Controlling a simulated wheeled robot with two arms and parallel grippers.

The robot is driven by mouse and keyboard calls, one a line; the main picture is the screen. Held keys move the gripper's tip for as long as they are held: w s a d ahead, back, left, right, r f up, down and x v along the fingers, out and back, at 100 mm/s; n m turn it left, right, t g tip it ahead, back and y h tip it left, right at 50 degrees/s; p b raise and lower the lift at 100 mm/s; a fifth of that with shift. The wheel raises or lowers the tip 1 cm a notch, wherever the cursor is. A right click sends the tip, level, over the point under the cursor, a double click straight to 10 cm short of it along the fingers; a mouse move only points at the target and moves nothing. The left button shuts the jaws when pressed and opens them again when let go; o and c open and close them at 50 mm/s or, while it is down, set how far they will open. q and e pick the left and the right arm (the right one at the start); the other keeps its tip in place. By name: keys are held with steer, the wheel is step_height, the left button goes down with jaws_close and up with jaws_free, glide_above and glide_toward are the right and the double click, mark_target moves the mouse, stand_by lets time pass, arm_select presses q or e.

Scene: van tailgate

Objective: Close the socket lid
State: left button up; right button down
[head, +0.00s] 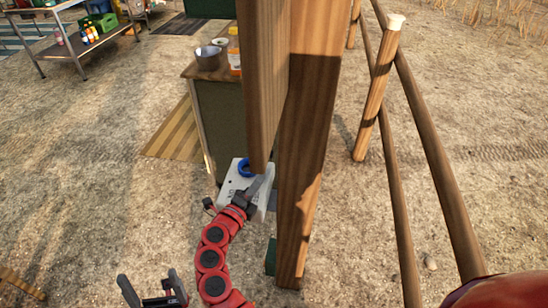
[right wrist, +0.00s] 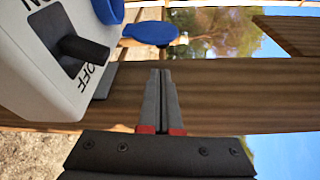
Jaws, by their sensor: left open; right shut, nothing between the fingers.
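The white socket box (head: 232,185) is fixed beside the wooden post, with a blue socket part (head: 244,167) near its top. In the right wrist view the white box (right wrist: 40,75) fills the upper left, with a black switch (right wrist: 82,48) and "OFF" lettering. The blue lid (right wrist: 150,33) stands out from the blue socket (right wrist: 107,10), apparently open. My right gripper (right wrist: 160,72) is shut and empty, its tips below the lid with a visible gap. In the head view it (head: 266,175) is in front of the box. My left gripper (head: 151,284) is open and empty, low at the left.
A cabinet (head: 222,115) with a pot (head: 208,57) stands behind. A log railing (head: 385,90) runs at right. Open ground lies left.

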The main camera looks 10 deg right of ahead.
steer(key=x, duration=0.9)
steer(key=shift+w+d+p, duration=0.25)
steer(key=shift+w+p, duration=0.05)
